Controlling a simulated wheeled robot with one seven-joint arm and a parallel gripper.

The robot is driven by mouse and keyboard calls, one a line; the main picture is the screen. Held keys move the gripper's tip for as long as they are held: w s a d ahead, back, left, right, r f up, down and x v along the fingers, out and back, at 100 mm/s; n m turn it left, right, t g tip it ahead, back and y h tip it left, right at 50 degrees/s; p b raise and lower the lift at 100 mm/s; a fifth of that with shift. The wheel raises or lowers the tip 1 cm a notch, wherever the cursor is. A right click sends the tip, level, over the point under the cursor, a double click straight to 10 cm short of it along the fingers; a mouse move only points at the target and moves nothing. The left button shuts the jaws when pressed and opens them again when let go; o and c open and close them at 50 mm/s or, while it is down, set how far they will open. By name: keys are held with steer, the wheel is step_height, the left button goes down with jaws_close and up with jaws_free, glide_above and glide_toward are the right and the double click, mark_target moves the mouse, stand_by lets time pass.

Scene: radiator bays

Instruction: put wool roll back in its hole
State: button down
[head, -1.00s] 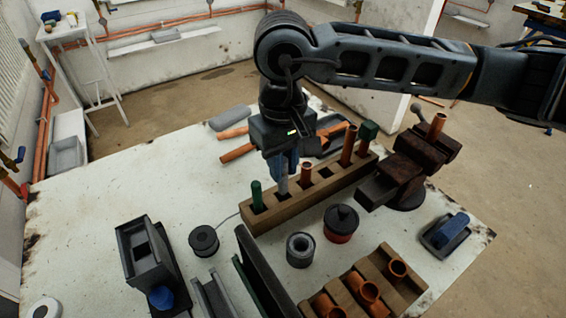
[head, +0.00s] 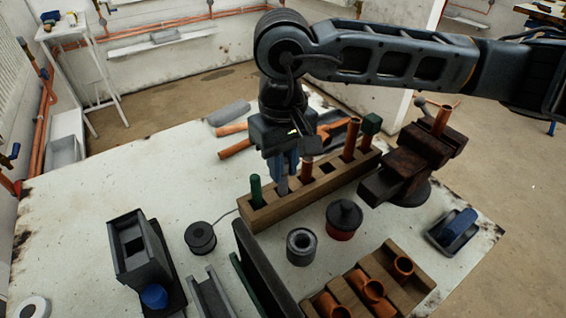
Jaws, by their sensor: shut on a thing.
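My gripper (head: 284,163) points straight down over the left part of the wooden block (head: 262,219) with holes. It is shut on a slim grey roll, the wool roll (head: 282,185), which stands upright. The roll's lower end is at a hole in the block, between the green piece (head: 256,188) and a copper piece (head: 307,170). I cannot tell how deep the roll sits. The fingers and wrist hide its upper part.
Taller copper (head: 350,138) and green-topped (head: 371,124) pieces stand in the block's right part. A rusty vise (head: 411,162) is to the right.

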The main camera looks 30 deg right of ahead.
steer(key=shift+f+b, duration=0.8)
steer(key=shift+f, duration=0.1)
steer(key=shift+f+b, duration=0.15)
steer(key=shift+b, duration=0.15)
steer(key=shift+f+b, duration=0.35)
steer(key=shift+b, duration=0.25)
steer(key=c, duration=0.9)
jaws_free()
steer(key=shift+r, duration=0.15)
steer(key=shift+r+p, duration=0.85)
steer(key=shift+r, duration=2.6)
